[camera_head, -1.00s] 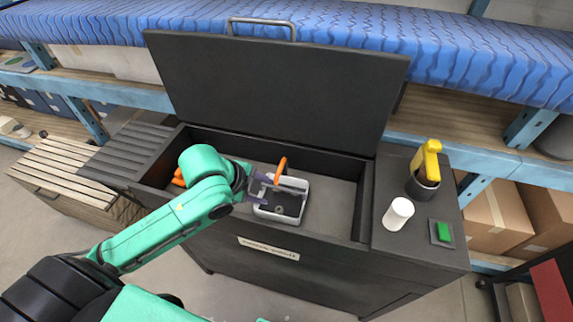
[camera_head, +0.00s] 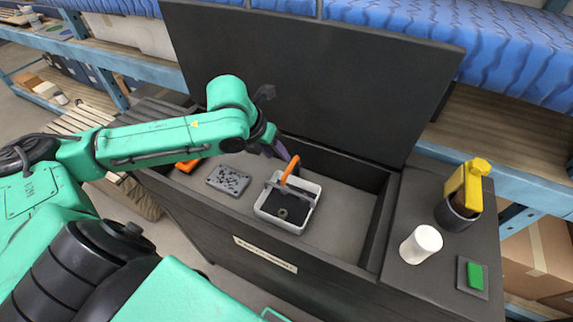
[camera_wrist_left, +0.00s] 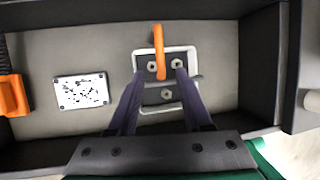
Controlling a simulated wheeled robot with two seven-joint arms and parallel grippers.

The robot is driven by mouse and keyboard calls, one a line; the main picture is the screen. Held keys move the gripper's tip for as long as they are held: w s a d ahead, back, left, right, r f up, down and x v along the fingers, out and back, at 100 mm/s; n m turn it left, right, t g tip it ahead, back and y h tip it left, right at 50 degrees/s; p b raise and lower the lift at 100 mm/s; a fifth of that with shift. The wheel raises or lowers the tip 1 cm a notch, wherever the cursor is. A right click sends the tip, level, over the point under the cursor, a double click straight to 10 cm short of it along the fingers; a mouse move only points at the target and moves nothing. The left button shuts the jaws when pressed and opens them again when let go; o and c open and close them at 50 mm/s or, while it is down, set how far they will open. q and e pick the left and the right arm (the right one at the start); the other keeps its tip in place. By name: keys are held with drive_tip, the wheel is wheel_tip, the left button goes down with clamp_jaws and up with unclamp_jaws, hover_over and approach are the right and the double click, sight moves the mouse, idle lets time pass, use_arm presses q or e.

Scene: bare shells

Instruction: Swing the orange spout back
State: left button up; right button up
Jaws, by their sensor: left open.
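The orange spout (camera_head: 290,170) rises at a small white double basin (camera_head: 312,212) inside the open dark chest. In the left wrist view the spout (camera_wrist_left: 159,52) runs up the picture from the basin's middle bar, across the far half and past the far rim. Round drains show in the basin. My left gripper (camera_head: 277,150) is over the back of the basin, partly hidden behind its wrist. In the left wrist view its open purple fingers (camera_wrist_left: 158,80) stand either side of the spout, with gaps. I cannot tell any contact. My right gripper is not in view.
A speckled grey plate (camera_head: 228,180) and an orange item (camera_head: 187,165) lie left of the basin. The chest's floor is clear to the right. The raised lid (camera_head: 320,80) stands behind. A white cup (camera_head: 421,244), yellow item (camera_head: 468,184) and green block (camera_head: 475,276) occupy the right ledge.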

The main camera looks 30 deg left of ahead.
sight(288, 168)
use_arm(q)
drive_tip(key=x, duration=0.8)
clamp_jaws()
idle(1.0)
